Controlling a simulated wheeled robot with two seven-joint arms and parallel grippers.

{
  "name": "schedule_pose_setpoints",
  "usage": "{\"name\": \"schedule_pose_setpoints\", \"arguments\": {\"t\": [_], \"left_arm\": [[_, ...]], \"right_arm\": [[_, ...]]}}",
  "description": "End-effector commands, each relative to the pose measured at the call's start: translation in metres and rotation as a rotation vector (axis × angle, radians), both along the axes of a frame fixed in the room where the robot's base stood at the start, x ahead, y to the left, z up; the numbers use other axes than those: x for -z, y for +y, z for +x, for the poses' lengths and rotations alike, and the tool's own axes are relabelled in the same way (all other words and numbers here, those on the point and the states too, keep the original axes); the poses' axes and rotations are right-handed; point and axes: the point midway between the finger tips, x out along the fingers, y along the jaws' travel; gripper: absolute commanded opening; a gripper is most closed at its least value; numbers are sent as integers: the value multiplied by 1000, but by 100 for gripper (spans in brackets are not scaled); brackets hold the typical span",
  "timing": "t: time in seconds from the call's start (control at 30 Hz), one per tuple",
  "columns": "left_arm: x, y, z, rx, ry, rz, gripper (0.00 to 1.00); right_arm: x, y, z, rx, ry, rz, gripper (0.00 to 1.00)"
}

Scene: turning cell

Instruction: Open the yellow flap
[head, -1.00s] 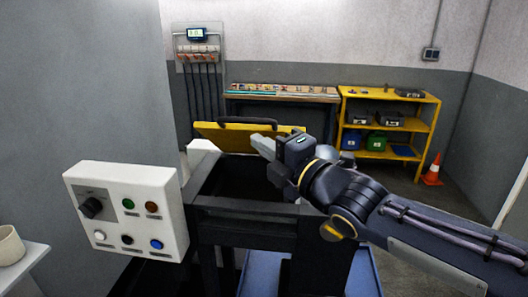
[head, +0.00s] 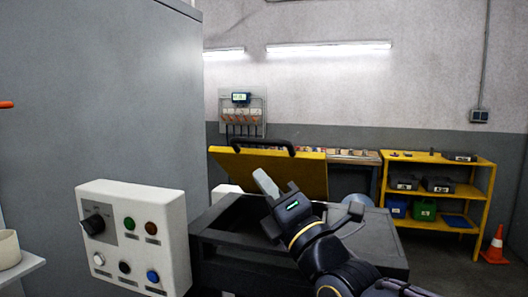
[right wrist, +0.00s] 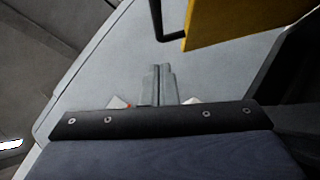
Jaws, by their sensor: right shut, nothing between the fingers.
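The yellow flap (head: 300,172) stands raised and tilted at the back of a dark open-topped box (head: 215,215) in the head view. A black handle (head: 250,143) runs along its top edge. My right gripper (head: 265,183) is shut and empty in front of the flap's face; I cannot tell whether it touches it. In the right wrist view the closed fingers (right wrist: 161,82) show at the middle, with part of the yellow flap (right wrist: 228,20) at the upper right, apart from them. My left gripper is not in view.
A white control box (head: 135,235) with a knob and several buttons stands left of the dark box. A grey wall panel (head: 90,90) fills the left. A yellow shelf (head: 437,160) and an orange cone (head: 495,245) are at the back right.

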Motion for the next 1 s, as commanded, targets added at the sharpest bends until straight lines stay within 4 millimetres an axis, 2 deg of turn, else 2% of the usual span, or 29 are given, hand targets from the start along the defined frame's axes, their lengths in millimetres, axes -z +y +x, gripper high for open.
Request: {"name": "schedule_pose_setpoints", "arguments": {"t": [0.13, 0.4, 0.83, 1.0], "left_arm": [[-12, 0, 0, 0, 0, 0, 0], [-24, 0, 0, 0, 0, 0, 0], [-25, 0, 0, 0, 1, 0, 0], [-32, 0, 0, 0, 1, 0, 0]], "right_arm": [[-16, 17, 23, -1, 1, -1, 0], [-35, 5, 47, 1, 0, -1, 0], [-37, 4, 50, -1, 2, 0, 0], [-44, 3, 53, 0, 16, 5, 0]]}}
